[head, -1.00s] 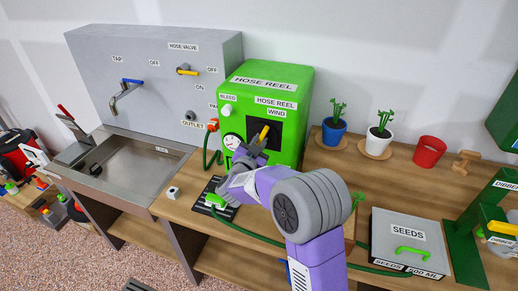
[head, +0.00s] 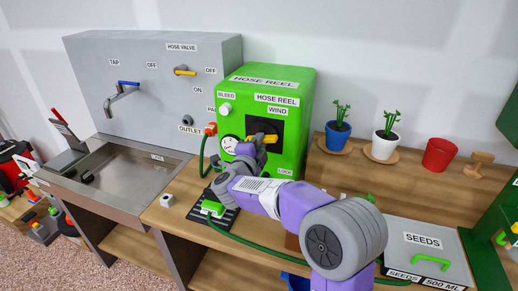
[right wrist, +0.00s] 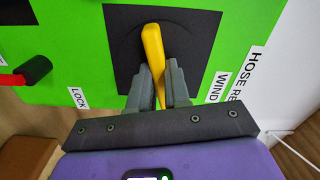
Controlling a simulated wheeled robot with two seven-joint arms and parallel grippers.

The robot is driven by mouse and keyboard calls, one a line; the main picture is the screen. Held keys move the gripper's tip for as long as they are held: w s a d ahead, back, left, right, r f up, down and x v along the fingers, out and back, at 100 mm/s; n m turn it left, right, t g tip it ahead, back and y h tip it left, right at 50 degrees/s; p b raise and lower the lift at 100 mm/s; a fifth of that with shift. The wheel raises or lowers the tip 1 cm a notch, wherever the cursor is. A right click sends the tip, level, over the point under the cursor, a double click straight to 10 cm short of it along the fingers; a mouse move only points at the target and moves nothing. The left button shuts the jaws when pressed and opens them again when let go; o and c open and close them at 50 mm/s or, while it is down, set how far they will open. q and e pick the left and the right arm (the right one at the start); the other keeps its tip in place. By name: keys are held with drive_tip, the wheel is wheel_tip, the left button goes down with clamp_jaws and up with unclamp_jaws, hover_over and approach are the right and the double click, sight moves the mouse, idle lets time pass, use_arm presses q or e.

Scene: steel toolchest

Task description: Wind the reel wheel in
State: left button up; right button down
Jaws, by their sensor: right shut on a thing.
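The green hose reel box (head: 300,100) stands on the bench, with a black square panel on its front. The reel wheel's yellow handle (right wrist: 152,48) shows on that panel in the right wrist view; it also shows in the head view (head: 270,138). My right gripper (right wrist: 163,80) is shut on the yellow handle, one grey finger on each side of it. In the head view my right gripper (head: 258,142) reaches up to the panel and hides its lower left part. My left gripper is not in view.
A steel sink (head: 133,177) and grey valve panel (head: 155,70) stand to the left. A green hose (head: 232,234) runs along the bench front. Potted plants (head: 386,137), a red pot (head: 439,155) and the SEEDS box (head: 420,245) are to the right.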

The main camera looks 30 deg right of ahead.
drive_tip(key=shift+m, duration=10.4)
drive_tip(key=c, duration=1.1)
unclamp_jaws()
drive_tip(key=v, duration=0.7)
drive_tip(key=shift+s+a, duration=0.15)
drive_tip(key=shift+s, duration=0.1)
